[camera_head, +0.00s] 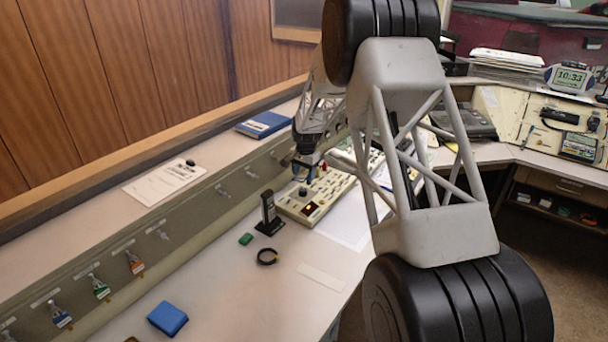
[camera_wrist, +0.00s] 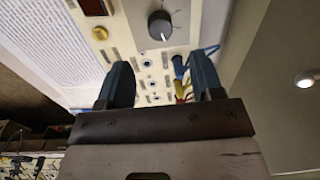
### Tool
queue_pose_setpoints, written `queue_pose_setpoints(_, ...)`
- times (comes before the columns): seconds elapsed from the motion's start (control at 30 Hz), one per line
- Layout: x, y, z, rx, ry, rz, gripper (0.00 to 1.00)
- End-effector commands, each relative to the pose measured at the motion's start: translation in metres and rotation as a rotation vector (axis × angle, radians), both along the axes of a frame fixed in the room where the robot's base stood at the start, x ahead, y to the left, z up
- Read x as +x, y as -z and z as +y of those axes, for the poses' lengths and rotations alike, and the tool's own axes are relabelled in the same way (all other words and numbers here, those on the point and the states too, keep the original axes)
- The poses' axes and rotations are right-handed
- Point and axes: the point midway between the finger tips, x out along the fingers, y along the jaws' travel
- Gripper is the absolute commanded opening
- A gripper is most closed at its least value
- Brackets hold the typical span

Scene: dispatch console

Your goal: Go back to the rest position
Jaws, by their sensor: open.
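My gripper (camera_head: 306,172) is above the beige control panel (camera_head: 322,212) at the middle of the desk in the head view. In the wrist view, my gripper (camera_wrist: 162,76) shows two blue fingers spread apart with nothing between them. Beyond the fingers is the panel face with a dark round knob (camera_wrist: 160,25), sockets, and blue, red and yellow cable plugs (camera_wrist: 180,80). My arm hides part of the desk and panel in the head view.
A black upright stand (camera_head: 268,214), a black ring (camera_head: 267,257), a green block (camera_head: 246,239) and a blue box (camera_head: 167,318) lie on the desk. Keys with coloured tags (camera_head: 135,263) hang along the ledge. The desk front between the ring and blue box is clear.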

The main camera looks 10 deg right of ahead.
Motion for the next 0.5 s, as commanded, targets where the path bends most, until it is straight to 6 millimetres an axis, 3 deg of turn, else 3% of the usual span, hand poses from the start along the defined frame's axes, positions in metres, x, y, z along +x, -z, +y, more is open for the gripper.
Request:
queue_pose_setpoints(0.27,-0.004,-0.005,0.000,-0.001,-0.005,-0.002,0.60)
queue_pose_setpoints(0.5,-0.026,-0.038,-0.001,-0.004,-0.038,-0.015,0.60)
